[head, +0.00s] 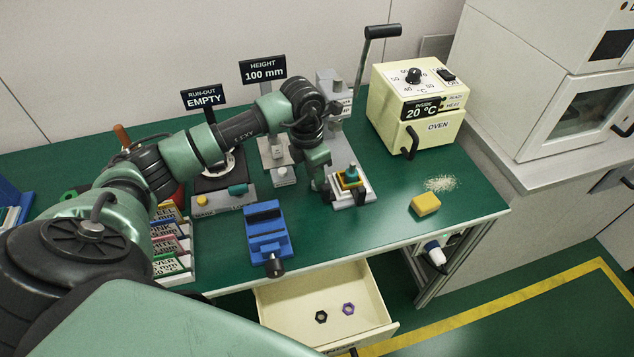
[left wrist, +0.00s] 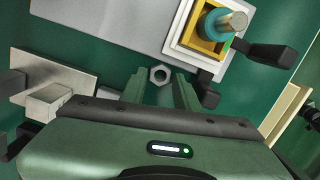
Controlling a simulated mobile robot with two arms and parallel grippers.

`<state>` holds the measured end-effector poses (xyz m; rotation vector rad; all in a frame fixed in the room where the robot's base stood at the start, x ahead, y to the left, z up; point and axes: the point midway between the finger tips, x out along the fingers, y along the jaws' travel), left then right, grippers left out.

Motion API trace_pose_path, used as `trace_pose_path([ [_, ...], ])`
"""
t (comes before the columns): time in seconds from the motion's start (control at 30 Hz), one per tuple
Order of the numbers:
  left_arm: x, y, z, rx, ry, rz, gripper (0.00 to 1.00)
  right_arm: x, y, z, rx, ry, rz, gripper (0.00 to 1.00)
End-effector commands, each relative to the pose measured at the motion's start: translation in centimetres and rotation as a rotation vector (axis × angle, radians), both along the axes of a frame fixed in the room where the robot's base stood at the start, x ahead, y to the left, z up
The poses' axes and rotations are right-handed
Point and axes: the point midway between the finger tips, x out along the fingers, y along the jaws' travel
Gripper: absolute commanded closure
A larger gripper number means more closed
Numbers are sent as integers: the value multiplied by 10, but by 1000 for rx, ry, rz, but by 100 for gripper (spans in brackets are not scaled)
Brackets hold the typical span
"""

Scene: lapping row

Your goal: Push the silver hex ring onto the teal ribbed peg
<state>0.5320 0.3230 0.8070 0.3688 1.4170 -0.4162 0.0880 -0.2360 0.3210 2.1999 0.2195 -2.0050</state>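The teal ribbed peg (head: 351,175) stands upright on a yellow block in a pale fixture (head: 367,198) near the table's right part. In the left wrist view the teal piece (left wrist: 212,28) shows at the top right, with a metal pin in it. A silver hex ring (left wrist: 160,75) shows between and just beyond my left fingertips, with green visible on both sides; it appears to lie flat on the table, apart from the peg. My left gripper (left wrist: 160,78) is open above it, left of the fixture. In the head view my left gripper (head: 322,180) hides the ring. My right gripper is not seen.
A blue vise (head: 267,230) stands left of the fixture, near the front edge. The oven (head: 415,100) and a lever press (head: 335,90) stand behind. A yellow sponge (head: 425,204) lies right. An open drawer (head: 290,292) below holds two hex rings.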

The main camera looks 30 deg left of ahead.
Motion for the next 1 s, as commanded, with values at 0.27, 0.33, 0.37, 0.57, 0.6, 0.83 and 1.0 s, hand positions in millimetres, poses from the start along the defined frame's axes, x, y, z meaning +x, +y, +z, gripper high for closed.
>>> trace_pose_path([
  [0.27, 1, -1, -14, 0, -1, -1, 69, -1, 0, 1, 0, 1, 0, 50],
  [0.33, 1, -1, -13, 0, -1, -1, 69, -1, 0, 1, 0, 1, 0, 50],
  [0.37, 1, -1, -13, 0, -1, -1, 69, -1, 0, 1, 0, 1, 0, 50],
  [0.57, 2, -1, -13, 0, -1, -1, 100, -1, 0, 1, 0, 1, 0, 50],
  [0.6, 2, -1, -13, 0, -1, -1, 100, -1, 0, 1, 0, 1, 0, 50],
  [0.83, 2, -1, -11, 0, -2, -1, 100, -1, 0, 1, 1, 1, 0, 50],
  [1.0, 2, -1, 1, 0, -3, -1, 100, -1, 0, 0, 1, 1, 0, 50],
])
